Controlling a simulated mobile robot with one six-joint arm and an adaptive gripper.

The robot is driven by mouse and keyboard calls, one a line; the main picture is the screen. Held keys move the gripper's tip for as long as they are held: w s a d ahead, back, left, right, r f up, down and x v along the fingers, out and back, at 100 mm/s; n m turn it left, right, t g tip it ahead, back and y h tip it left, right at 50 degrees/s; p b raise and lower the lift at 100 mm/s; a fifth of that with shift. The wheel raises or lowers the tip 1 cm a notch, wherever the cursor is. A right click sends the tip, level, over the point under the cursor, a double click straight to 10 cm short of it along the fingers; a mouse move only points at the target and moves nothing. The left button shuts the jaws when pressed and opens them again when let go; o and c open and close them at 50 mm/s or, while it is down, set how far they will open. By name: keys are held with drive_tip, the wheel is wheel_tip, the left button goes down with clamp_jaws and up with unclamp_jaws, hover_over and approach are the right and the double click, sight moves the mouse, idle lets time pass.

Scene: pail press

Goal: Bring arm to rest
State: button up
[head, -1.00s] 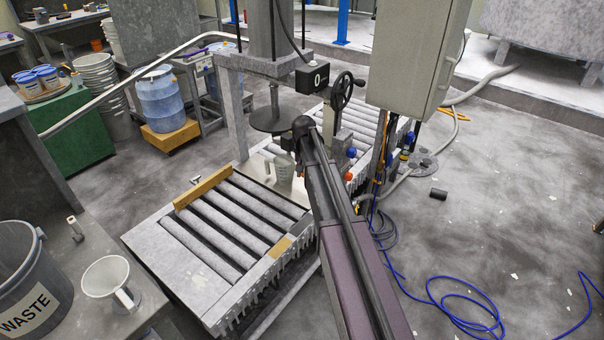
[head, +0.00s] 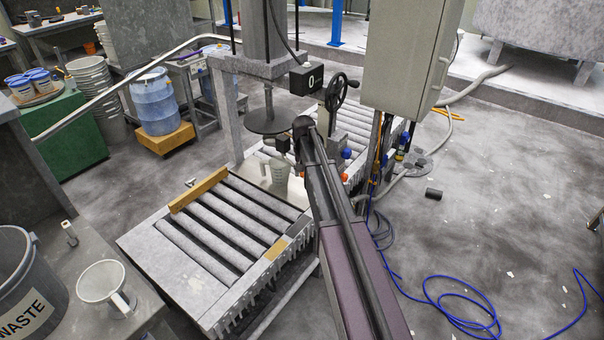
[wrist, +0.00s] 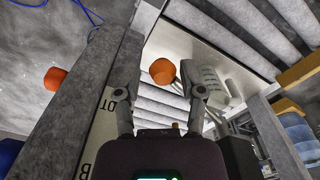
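My arm stretches away from the body over the roller table's right side in the head view. My gripper (wrist: 162,98) shows in the wrist view with its two fingers apart and nothing held between them. In the head view it is mostly hidden behind the arm's end. An orange rounded piece (wrist: 162,71) appears between the fingertips, beyond them.
The press plate (head: 268,122) hangs close behind the arm's end. A handwheel (head: 337,92) and a grey cabinet (head: 405,60) stand to the right. The roller table (head: 165,280) lies left. A blue cable (head: 455,310) lies on the otherwise mostly clear right floor.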

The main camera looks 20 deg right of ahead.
drive_tip(key=shift+a, duration=0.1)
idle(0.3)
drive_tip(key=shift+s+a+r, duration=0.1)
drive_tip(key=shift+s+r, duration=0.05)
drive_tip(key=shift+s, duration=0.15)
drive_tip(key=s+a+r+n+p, duration=0.1)
drive_tip(key=s+a+r+p, duration=0.2)
drive_tip(key=s, duration=0.6)
drive_tip(key=s+a+r+n+p, duration=0.2)
drive_tip(key=s+a+r+p, duration=0.2)
drive_tip(key=s, duration=0.4)
drive_tip(key=s+a+r+n+p, duration=0.1)
drive_tip(key=s+a+r+p, duration=0.3)
drive_tip(key=s, duration=0.5)
drive_tip(key=shift+s+r+p, duration=0.2)
drive_tip(key=shift+s+p, duration=0.1)
drive_tip(key=shift+s, duration=0.05)
